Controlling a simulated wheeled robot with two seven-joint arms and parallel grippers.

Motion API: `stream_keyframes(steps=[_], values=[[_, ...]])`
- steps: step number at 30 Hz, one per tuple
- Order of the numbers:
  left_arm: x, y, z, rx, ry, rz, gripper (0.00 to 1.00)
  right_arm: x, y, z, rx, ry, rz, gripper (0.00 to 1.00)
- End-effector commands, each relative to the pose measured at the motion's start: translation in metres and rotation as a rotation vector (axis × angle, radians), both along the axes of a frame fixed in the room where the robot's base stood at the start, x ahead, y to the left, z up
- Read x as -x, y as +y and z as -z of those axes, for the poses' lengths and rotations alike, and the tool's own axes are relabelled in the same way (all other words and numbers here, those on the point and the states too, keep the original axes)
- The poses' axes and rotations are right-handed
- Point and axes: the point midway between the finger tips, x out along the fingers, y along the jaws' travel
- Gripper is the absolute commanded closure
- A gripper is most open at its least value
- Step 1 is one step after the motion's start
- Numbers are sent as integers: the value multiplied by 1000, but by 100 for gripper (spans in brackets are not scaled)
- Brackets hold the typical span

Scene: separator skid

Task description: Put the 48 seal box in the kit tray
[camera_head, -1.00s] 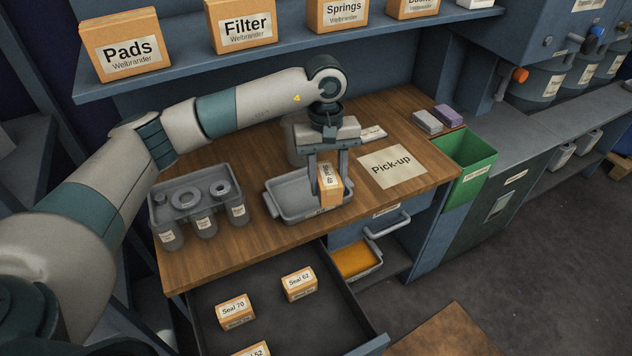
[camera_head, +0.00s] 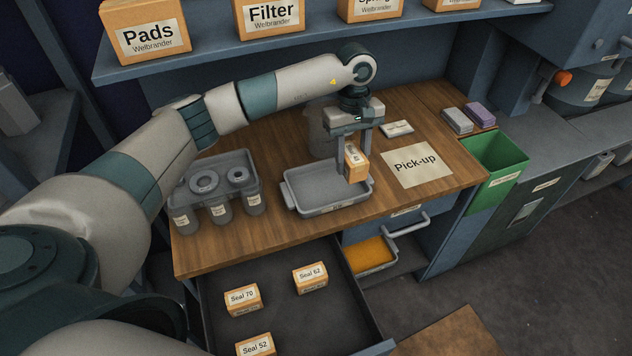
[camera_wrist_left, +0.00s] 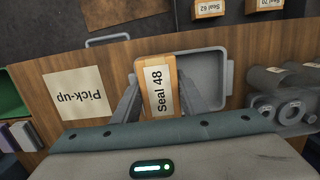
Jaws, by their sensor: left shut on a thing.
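The Seal 48 box (camera_head: 355,163) is a small orange-brown box with a white label. My left gripper (camera_head: 355,158) is shut on it and holds it over the right end of the grey kit tray (camera_head: 305,207). In the left wrist view the Seal 48 box (camera_wrist_left: 160,90) sits between the two fingers, with the kit tray (camera_wrist_left: 227,75) behind it. I cannot tell whether the box touches the tray. The tray's visible inside is empty. My right gripper is not in view.
An open drawer (camera_head: 280,285) below holds the Seal 70 (camera_head: 242,298), Seal 62 (camera_head: 310,277) and Seal 52 (camera_head: 256,346) boxes. A grey ring holder (camera_head: 215,188) stands left of the tray. The Pick-up sheet (camera_head: 416,165) lies clear at right, before a green bin (camera_head: 494,170).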

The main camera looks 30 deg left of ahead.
Motion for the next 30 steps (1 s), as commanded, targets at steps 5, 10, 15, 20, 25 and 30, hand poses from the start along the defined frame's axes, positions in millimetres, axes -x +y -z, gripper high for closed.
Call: stream_keyframes(steps=[5, 10, 15, 20, 25, 30], values=[[14, 31, 14, -2, 4, -3, 85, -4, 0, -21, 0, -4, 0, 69], [26, 61, 34, -1, 5, -3, 85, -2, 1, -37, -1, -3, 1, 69], [35, 83, 50, -2, 3, -4, 85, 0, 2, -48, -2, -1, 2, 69], [38, 91, 57, 0, 0, 0, 85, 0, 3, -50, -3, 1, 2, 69], [38, 91, 58, -1, -1, 0, 85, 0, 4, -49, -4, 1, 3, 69], [38, 91, 59, -1, -1, 0, 85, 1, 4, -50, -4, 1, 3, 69]])
